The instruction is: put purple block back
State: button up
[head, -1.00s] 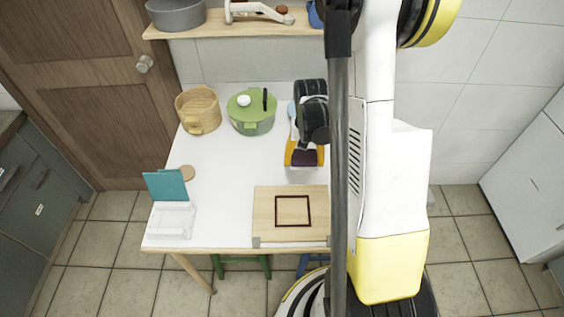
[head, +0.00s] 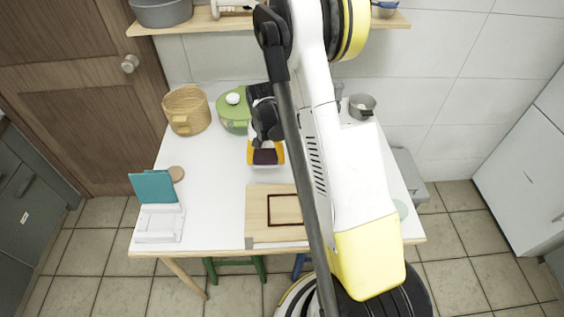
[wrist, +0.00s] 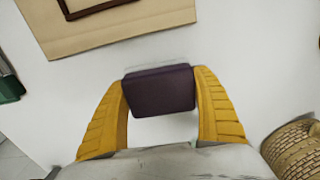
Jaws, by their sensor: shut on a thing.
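The dark purple block (wrist: 160,90) sits between the yellow fingers of my gripper (wrist: 160,97) in the wrist view. My gripper is shut on it. In the head view the purple block (head: 265,157) and my gripper (head: 265,154) are over the white table, just behind the wooden board (head: 257,215). The board carries a dark square frame outline (head: 285,196). A corner of that frame shows at the top of the wrist view (wrist: 88,10). My arm covers the board's right part in the head view.
On the white table (head: 200,160) stand a wicker basket (head: 186,112), a green pot (head: 232,120), a teal-and-white device (head: 158,190), a round wooden disc (head: 177,173) and a small grey pot (head: 362,107). The table middle left of my gripper is clear.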

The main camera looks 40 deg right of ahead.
aim_at(264, 171)
jog(key=f, duration=0.1)
jog(key=f+b, duration=0.1)
jog(key=w+f, duration=0.1)
jog(key=shift+a, duration=0.25)
jog(key=shift+s+f+b, duration=0.1)
jog(key=shift+f+b, duration=0.3)
jog(key=shift+f, duration=0.15)
jog(key=shift+f+b, duration=0.55)
jog(key=shift+b, duration=0.05)
jog(key=o, duration=1.1)
jog(key=shift+r, duration=0.1)
jog(key=shift+o, duration=0.2)
